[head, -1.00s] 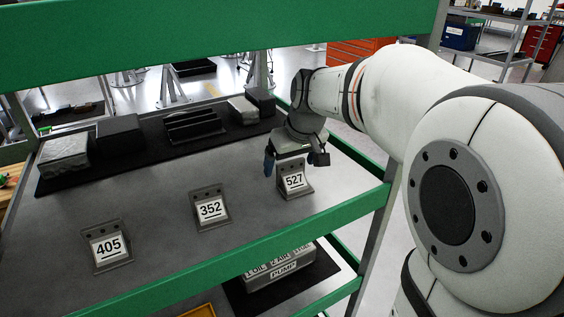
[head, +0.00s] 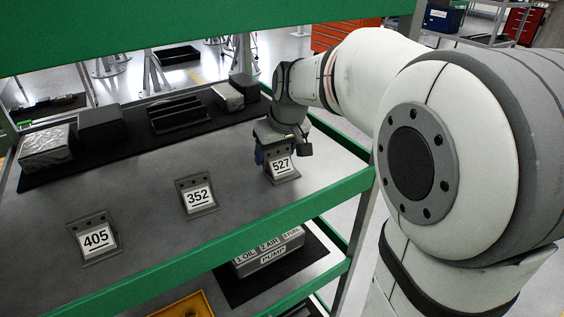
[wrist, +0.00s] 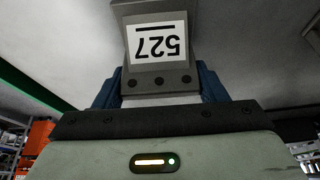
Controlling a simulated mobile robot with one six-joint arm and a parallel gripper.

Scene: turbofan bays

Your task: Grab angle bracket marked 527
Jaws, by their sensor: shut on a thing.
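The angle bracket marked 527 (head: 281,168) stands on the grey shelf at its right end, its white label facing me. My gripper (head: 273,156) is over it from behind and above, with the blue fingers at its sides. In the wrist view the 527 bracket (wrist: 158,55) appears upside down between the two blue fingers (wrist: 160,88), and the gripper is shut on it. Whether its base still touches the shelf is hard to tell.
Brackets marked 352 (head: 198,195) and 405 (head: 95,238) stand to the left on the shelf. Boxes and a black divided tray (head: 183,114) sit on a dark mat behind. Green beams (head: 230,250) run along the front and above. A grey pump case (head: 268,255) is below.

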